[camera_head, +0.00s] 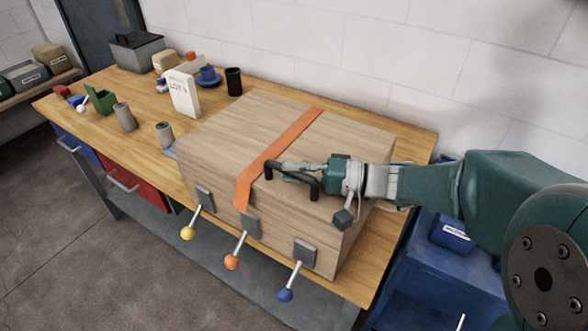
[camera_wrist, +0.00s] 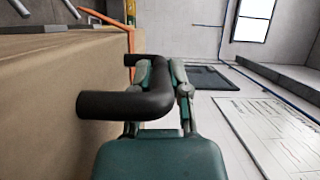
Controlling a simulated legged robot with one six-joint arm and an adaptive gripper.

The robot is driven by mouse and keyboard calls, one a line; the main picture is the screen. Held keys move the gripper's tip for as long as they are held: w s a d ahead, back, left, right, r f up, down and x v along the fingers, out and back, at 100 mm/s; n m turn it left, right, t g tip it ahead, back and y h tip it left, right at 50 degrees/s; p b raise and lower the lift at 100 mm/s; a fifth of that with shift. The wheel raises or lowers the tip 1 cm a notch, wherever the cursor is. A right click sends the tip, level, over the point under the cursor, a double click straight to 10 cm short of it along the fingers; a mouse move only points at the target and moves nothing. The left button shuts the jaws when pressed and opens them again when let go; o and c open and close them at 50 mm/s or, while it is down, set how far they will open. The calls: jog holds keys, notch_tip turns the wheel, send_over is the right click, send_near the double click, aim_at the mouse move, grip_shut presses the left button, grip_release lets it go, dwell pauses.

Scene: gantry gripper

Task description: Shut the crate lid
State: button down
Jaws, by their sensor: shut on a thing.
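The wooden crate (camera_head: 300,236) stands on the workbench, with three levers on its front face. Its lid (camera_head: 225,132) looks flat on top, and I see no clear gap under it from here. An orange strap (camera_head: 288,138) runs across the lid and a little down the front. A black bar handle (camera_head: 305,181) stands on the lid, right of the strap. My gripper (camera_head: 290,167) reaches in from the right, shut on the handle. In the wrist view, the fingers (camera_wrist: 160,78) are around the handle bar (camera_wrist: 118,104), beside the wooden surface.
The levers have yellow (camera_head: 187,233), orange (camera_head: 232,262) and blue (camera_head: 285,295) knobs and stick out at the front. A white box (camera_head: 184,94), a black cup (camera_head: 233,81) and grey cylinders stand left of the crate on the bench (camera_head: 145,146). A white wall is behind.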

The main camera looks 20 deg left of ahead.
jog(key=c, duration=0.6)
grip_release()
jog(key=shift+f, duration=0.5)
jog(key=shift+c, duration=0.2)
jog(key=shift+o, duration=0.2)
jog(key=shift+r, duration=0.1)
jog(key=shift+r, duration=0.1)
jog(key=d, duration=0.4)
jog(key=w+d, duration=0.1)
jog(key=d, duration=0.2)
jog(key=w+d, duration=0.1)
jog(key=d, duration=0.3)
jog(key=shift+w+d, duration=0.25)
jog(key=shift+d, duration=0.1)
